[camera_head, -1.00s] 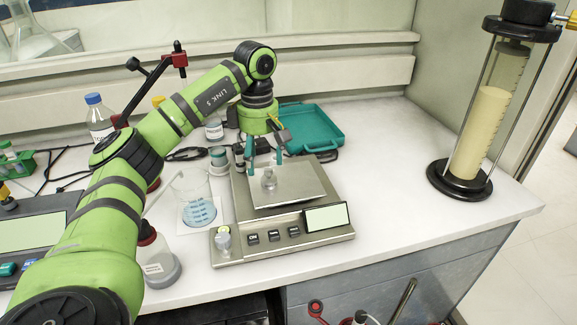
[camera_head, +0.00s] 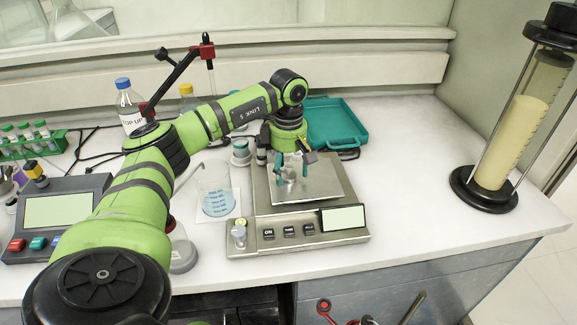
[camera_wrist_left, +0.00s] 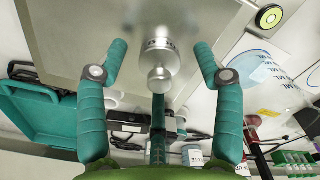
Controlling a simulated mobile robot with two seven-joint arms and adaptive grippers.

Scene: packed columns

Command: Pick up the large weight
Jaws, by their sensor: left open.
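A shiny metal weight with a knob (camera_head: 289,174) stands on the steel pan (camera_head: 325,188) of the balance (camera_head: 345,242). My left gripper (camera_head: 292,170) is open, pointing down over the pan, with its teal fingers on either side of the weight. In the left wrist view the weight (camera_wrist_left: 160,58) stands between the two fingertips (camera_wrist_left: 160,50), with a visible gap on each side. My right gripper is in neither view.
A beaker of blue liquid (camera_head: 216,196) stands just left of the balance. An open teal case (camera_head: 335,125) lies behind it. A tall column (camera_head: 518,125) stands at the right, with clear bench between. Bottles and a tube rack (camera_head: 30,142) are at left.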

